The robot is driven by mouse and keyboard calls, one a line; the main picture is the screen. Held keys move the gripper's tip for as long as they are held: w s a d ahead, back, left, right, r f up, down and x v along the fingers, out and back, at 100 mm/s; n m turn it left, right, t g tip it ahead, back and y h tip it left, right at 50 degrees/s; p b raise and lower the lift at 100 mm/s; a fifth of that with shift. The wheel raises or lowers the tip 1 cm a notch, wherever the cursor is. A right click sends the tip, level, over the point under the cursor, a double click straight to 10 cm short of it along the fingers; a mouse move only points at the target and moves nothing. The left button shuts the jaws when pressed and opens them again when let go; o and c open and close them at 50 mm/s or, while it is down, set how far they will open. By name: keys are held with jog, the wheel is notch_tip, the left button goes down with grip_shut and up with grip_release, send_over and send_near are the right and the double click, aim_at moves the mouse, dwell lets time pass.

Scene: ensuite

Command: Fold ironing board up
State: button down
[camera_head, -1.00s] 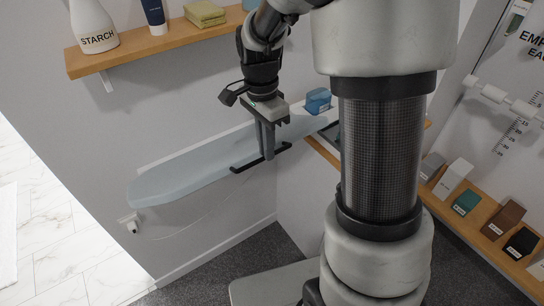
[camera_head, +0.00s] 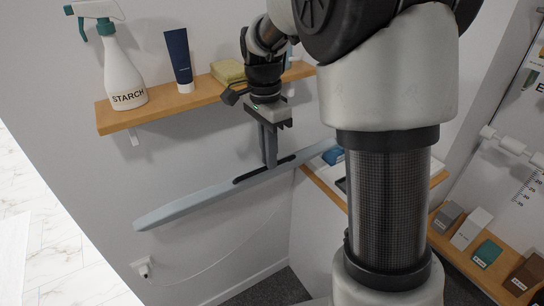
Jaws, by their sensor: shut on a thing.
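The ironing board (camera_head: 190,205) is a long pale blue-grey board along the wall, below the shelf. It now shows as a narrow slanting band, with its front edge towards me and little of its top visible. A black bar handle (camera_head: 247,177) runs along this edge, near the board's right part. My gripper (camera_head: 270,162) points down from above and is shut on the handle. The board's right end passes close to the side ledge, partly behind my arm.
A wooden shelf (camera_head: 118,119) above holds a starch spray bottle (camera_head: 126,78), a dark blue tube (camera_head: 179,57) and a yellow cloth (camera_head: 228,71). A wooden ledge (camera_head: 322,188) carries a blue item (camera_head: 333,156). A socket with a plug (camera_head: 143,267) and cord is below the board.

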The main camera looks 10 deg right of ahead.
jog(key=shift+w+a+f, duration=0.45)
jog(key=shift+w+a, duration=0.05)
jog(key=c, duration=2.3)
grip_release()
jog(key=o, duration=0.6)
jog(key=shift+w+a+f, duration=0.1)
jog(key=shift+w+f, duration=0.1)
jog(key=shift+w, duration=0.3)
jog(key=shift+c, duration=0.2)
jog(key=shift+s+r, duration=0.15)
jog(key=shift+c, duration=0.5)
jog(key=shift+r, duration=0.45)
notch_tip(320, 180, up, 17)
jog(key=shift+w+d+f, duration=0.15)
jog(key=shift+w+d, duration=0.05)
jog(key=shift+w, duration=0.15)
